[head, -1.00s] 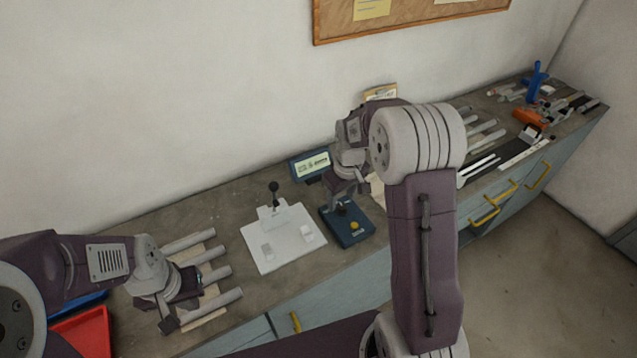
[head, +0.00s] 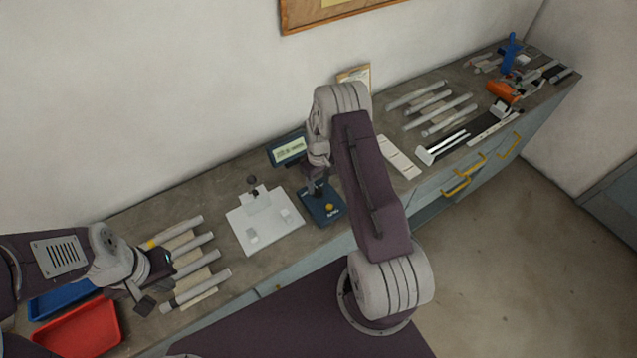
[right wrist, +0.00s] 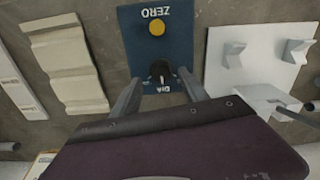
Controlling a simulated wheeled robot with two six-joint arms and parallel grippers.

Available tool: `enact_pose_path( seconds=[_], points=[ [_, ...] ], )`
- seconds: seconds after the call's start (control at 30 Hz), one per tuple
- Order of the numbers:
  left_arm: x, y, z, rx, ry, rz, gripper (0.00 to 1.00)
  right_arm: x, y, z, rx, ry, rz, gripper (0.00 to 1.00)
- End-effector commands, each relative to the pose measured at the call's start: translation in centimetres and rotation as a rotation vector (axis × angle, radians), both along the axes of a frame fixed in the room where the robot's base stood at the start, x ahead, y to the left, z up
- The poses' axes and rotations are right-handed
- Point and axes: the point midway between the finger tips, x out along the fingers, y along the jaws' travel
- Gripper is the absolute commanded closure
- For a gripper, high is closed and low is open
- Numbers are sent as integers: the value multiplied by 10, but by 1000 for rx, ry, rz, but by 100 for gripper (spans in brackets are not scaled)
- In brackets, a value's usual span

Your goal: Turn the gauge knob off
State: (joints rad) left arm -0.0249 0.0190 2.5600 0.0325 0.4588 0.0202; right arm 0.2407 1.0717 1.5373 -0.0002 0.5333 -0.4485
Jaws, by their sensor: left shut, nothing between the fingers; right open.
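The gauge's blue base (head: 325,209) stands on the bench with a yellow button. In the right wrist view, the same base (right wrist: 178,40) reads ZERO above the yellow button. The dark gauge knob (right wrist: 160,70) sits below the button in that view, by a partly hidden label. My right gripper (right wrist: 159,90) is open, with its fingers on either side of the knob; I cannot tell whether they touch it. In the head view my right gripper (head: 318,188) hides the knob. My left gripper (head: 150,295) is shut and empty above the left bench end.
A display (head: 290,150) stands behind the base. A white plate jig (head: 268,225) lies left of it. Grey bars on a rack (head: 195,262) and a red tray (head: 80,330) are near my left gripper. More bars (head: 430,108) lie to the right.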

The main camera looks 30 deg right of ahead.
Motion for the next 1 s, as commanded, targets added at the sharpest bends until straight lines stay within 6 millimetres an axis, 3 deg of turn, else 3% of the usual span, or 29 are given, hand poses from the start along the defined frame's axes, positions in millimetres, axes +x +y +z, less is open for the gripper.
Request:
enact_pose_path(
  seconds=[0.2,0.47,0.67,1.0],
  points=[
    [0,0,11,0,0,0,100,0,0,-23,0,0,0,48],
    [0,0,11,0,0,0,100,0,0,-27,0,-1,0,48],
    [0,0,11,0,0,0,100,0,0,-27,-1,-1,0,100],
    [0,0,5,0,0,0,100,1,0,-28,0,-2,42,100]
  ],
)
